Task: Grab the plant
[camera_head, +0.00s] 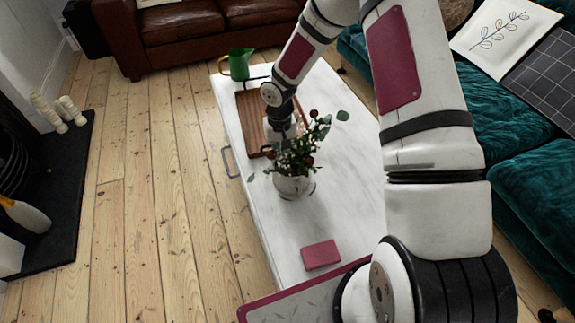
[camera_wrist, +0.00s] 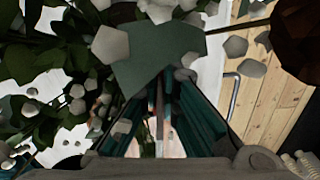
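The plant (camera_head: 306,158) has green leaves and a few dark reddish blooms. In the wrist view, leaves and pale buds of the plant (camera_wrist: 75,45) crowd the left and top. A broad leaf covers the fingertips of my gripper (camera_wrist: 163,105). Whether the fingers hold any stem cannot be seen.
A wooden tray (camera_head: 250,115) and a green jug (camera_head: 238,65) are on the table's far part. A pink block (camera_head: 320,255) lies near the front. A brown sofa (camera_head: 190,35) stands behind and a teal sofa (camera_head: 510,130) at right. Floorboards at left are clear.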

